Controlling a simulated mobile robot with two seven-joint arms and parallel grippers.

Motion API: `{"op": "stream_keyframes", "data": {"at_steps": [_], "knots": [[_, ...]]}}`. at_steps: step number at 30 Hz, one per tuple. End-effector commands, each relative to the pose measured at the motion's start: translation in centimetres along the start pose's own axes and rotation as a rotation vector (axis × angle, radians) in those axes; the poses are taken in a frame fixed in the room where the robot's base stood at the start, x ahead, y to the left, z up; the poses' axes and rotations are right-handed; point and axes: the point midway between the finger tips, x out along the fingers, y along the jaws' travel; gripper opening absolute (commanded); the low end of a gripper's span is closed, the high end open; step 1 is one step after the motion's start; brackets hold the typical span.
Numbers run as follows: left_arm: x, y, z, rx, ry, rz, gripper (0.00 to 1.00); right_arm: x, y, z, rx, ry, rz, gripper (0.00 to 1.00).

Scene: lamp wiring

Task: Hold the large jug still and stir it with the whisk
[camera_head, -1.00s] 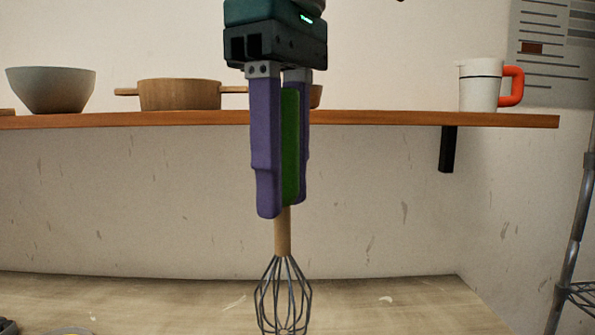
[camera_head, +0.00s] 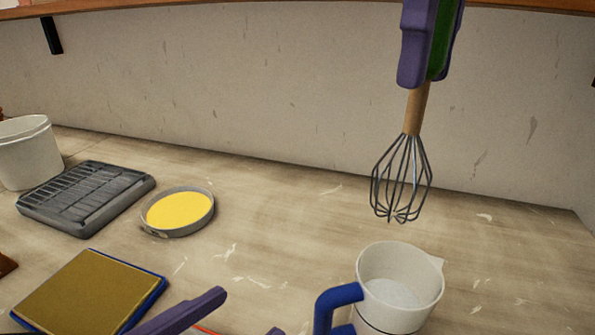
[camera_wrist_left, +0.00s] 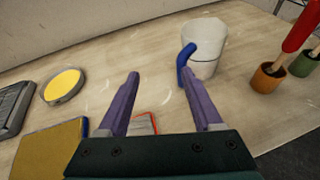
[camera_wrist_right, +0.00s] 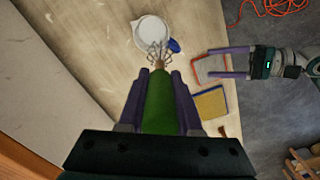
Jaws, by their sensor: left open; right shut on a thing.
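The large jug (camera_head: 402,300), white with a blue handle, stands upright on the table; it also shows in the left wrist view (camera_wrist_left: 207,45) and the right wrist view (camera_wrist_right: 147,35). My right gripper (camera_head: 420,75) is shut on the whisk's green handle (camera_wrist_right: 158,108). The whisk (camera_head: 401,180) hangs wires down, above and slightly behind the jug's opening, apart from it in the head view. My left gripper (camera_wrist_left: 163,100) is open and empty, low over the table; its fingers point toward the jug, left of its handle. Part of it shows at the head view's bottom edge.
A yellow-filled round dish (camera_head: 180,210), a dark rack tray (camera_head: 85,195), a white container (camera_head: 28,150) and a blue-edged brown board (camera_head: 90,292) lie to the left. A red-edged flat thing (camera_wrist_left: 143,124) is near my left gripper. An orange pot (camera_wrist_left: 268,77) holds a red-handled tool.

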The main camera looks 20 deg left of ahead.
Motion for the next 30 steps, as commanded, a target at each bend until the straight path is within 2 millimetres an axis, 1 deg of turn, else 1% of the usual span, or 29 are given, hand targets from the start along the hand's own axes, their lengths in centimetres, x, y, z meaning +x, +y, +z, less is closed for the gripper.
{"op": "stream_keyframes", "data": {"at_steps": [1,3,7,11,14,21,24,27,30], "knots": [[-0.3,-0.6,-0.4,0.138,-0.013,-0.046,0.67,0.0,0.0,0.0,0.000,0.000,0.000,0.00],[-0.7,-1.4,-0.9,0.298,-0.034,-0.098,0.67,0.0,0.0,0.0,0.000,0.000,0.000,0.00],[-1.1,-2.2,-1.5,0.461,-0.058,-0.151,0.67,0.0,0.0,0.0,0.000,0.000,0.000,0.00],[-0.3,-2.6,-1.6,0.497,-0.066,-0.162,0.67,0.0,0.0,0.0,0.000,0.000,0.000,0.00],[1.3,-2.8,-1.4,0.494,-0.067,-0.160,0.67,0.0,0.0,0.0,0.000,0.000,0.000,0.00],[6.2,-3.6,-1.3,0.491,-0.065,-0.159,0.67,0.0,0.0,0.0,0.000,0.000,0.000,0.00],[7.9,-4.0,-1.3,0.488,-0.064,-0.160,0.67,0.0,0.0,0.0,0.000,0.000,0.000,0.00],[9.2,-4.2,-1.3,0.488,-0.063,-0.159,0.67,0.0,0.0,0.0,0.000,0.000,0.000,0.00],[10.0,-4.3,-1.3,0.488,-0.062,-0.160,0.67,0.0,0.0,0.0,0.000,0.000,0.000,0.00]]}}
